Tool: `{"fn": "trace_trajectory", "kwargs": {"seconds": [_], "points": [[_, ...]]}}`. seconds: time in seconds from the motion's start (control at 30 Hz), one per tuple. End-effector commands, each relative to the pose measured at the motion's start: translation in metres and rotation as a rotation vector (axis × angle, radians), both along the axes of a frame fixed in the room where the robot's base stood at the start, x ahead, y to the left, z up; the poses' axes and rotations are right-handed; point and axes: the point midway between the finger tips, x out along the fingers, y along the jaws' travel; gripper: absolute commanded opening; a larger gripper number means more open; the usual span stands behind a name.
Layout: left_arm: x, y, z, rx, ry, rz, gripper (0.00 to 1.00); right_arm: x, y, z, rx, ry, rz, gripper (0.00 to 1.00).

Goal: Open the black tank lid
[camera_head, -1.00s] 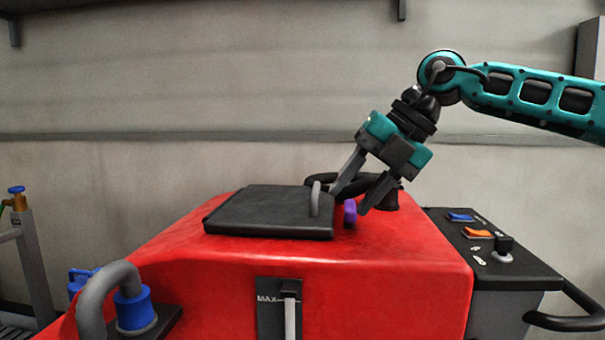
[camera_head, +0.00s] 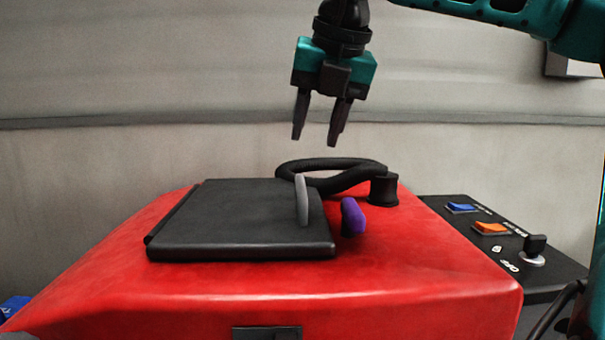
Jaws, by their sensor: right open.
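The black tank lid (camera_head: 235,222) lies flat and closed on top of the red tank (camera_head: 400,265). A grey handle (camera_head: 301,200) stands up near the lid's right edge. A purple knob (camera_head: 353,216) sits just right of the lid. My right gripper (camera_head: 315,140) is open and empty, pointing down in the air above the lid's back right part, apart from the handle. My left gripper is not in view.
A black hose (camera_head: 335,170) curves behind the lid to a black fitting (camera_head: 384,190) on the tank. A black control panel (camera_head: 490,235) with blue and orange switches and a knob is at the right. The wall is behind; the air above the lid's left is free.

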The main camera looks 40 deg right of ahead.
Motion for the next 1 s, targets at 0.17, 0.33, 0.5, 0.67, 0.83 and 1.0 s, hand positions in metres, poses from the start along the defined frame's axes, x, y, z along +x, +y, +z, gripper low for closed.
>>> {"fn": "trace_trajectory", "kwargs": {"seconds": [0.17,0.33,0.5,0.67,0.83,1.0], "points": [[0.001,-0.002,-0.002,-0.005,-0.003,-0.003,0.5,0.016,-0.004,-0.038,0.002,0.005,0.002,0.42],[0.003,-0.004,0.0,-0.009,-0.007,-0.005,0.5,0.027,-0.007,-0.062,0.002,0.004,0.0,0.42],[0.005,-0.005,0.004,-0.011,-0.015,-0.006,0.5,0.033,-0.009,-0.075,0.002,0.001,0.0,0.42],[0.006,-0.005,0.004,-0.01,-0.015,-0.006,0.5,0.035,-0.009,-0.078,0.002,0.0,0.0,0.42],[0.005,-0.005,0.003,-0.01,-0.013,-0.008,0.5,0.035,-0.009,-0.077,0.002,0.0,0.0,0.42],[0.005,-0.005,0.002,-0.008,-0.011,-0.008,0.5,0.035,-0.009,-0.077,0.002,0.0,0.0,0.27]]}}
